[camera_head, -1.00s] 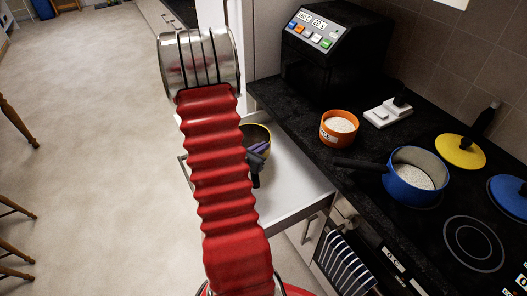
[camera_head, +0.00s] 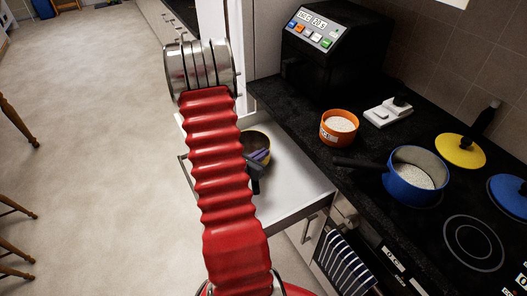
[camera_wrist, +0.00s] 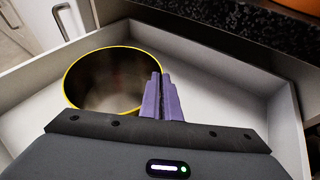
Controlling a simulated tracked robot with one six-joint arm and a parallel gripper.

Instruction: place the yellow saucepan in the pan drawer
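The yellow saucepan (camera_wrist: 108,82) has a yellow rim and a grey metal inside. It is in the left part of the wrist view, within the walls of the open pan drawer (camera_wrist: 225,97). In the head view the saucepan (camera_head: 262,138) shows partly behind my red arm, over the drawer (camera_head: 295,185). My gripper (camera_wrist: 161,92) has purple fingers close together at the right side of the saucepan's rim, and seems shut on it. The handle is not clearly seen. I cannot tell whether the pan's base touches the drawer floor.
The black worktop edge runs along the drawer's right side. On it stand an orange pot (camera_head: 338,127), a blue saucepan (camera_head: 412,180) on the hob, a yellow lid (camera_head: 460,152) and a black appliance (camera_head: 335,60). The drawer's right part is empty.

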